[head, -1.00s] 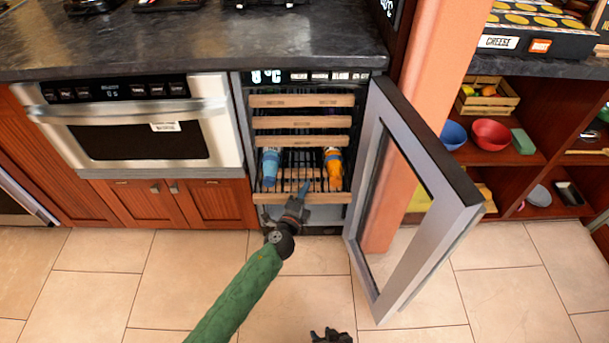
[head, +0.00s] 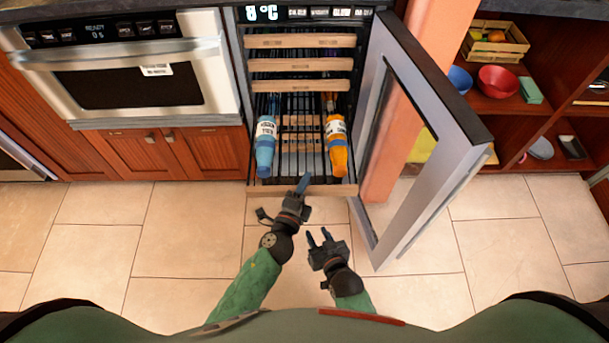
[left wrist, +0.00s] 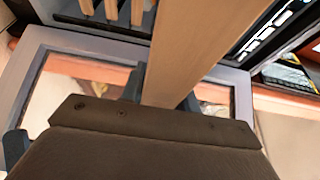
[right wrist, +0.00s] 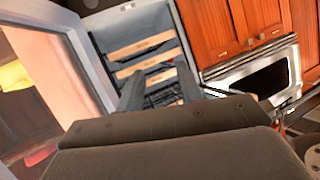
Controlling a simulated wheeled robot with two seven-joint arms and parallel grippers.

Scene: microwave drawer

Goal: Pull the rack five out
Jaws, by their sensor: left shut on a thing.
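A low rack with a pale wood front (head: 330,190) stands well out of the open wine cooler. It carries a blue bottle (head: 265,148) on the left and an orange bottle (head: 337,148) on the right. My left gripper (head: 303,184) is shut on the rack's wood front, near its middle. In the left wrist view the wood front (left wrist: 200,55) runs between the fingers (left wrist: 162,92). My right gripper (head: 319,237) is open and empty, apart from the rack, below and right of my left gripper. Its spread fingers (right wrist: 160,88) show in the right wrist view.
Three upper racks (head: 300,65) sit inside the cooler. The cooler's glass door (head: 430,150) stands wide open on the right, close to the rack's right end. A built-in microwave (head: 130,75) is on the left. The tiled floor (head: 190,215) in front is clear.

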